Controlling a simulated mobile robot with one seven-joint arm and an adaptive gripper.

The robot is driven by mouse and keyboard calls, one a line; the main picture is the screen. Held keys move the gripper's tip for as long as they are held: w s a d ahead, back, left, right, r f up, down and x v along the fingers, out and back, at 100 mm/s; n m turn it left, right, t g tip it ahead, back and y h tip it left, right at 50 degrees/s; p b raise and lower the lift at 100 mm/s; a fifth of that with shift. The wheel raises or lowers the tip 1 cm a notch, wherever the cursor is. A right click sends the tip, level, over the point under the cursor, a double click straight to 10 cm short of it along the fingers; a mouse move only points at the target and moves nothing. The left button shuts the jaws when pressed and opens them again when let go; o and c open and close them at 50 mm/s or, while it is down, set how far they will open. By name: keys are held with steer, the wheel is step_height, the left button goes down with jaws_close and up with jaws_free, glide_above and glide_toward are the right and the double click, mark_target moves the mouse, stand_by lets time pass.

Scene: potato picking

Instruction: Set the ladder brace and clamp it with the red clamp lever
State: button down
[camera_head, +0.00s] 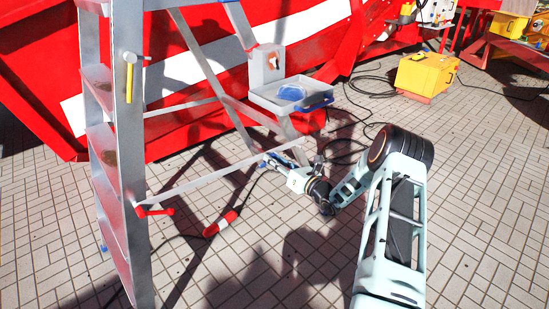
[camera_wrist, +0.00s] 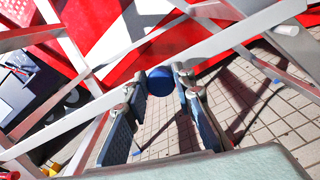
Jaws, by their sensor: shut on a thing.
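The grey stepladder (camera_head: 127,150) stands at the left in the head view. The ladder brace (camera_head: 205,178), a pale flat bar, runs from the near ladder leg up to the right; it also crosses the wrist view (camera_wrist: 85,112) diagonally. The red clamp lever (camera_head: 155,210) sits on the near leg at the brace's left end. My gripper (camera_head: 268,161) is at the right part of the brace. In the wrist view, my gripper (camera_wrist: 160,84) has its fingertips on both sides of a round blue knob (camera_wrist: 160,80) on the brace. Its exact contact is partly hidden.
A grey tray (camera_head: 275,98) with a blue item sits on the ladder above my gripper. A red and white striped wall (camera_head: 200,50) stands behind. A red-white object (camera_head: 220,224) and dark cables lie on the tiles. A yellow box (camera_head: 425,75) stands farther right.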

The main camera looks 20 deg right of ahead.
steer(key=shift+s+f, duration=0.15)
steer(key=shift+f, duration=0.35)
steer(key=c, duration=1.7)
jaws_free()
steer(key=shift+f, duration=0.1)
steer(key=shift+o, duration=0.4)
steer(key=shift+r, duration=0.2)
steer(key=v, duration=1.1)
steer(key=shift+s+d, duration=0.2)
steer(key=shift+s, duration=0.15)
steer(key=shift+r, duration=0.1)
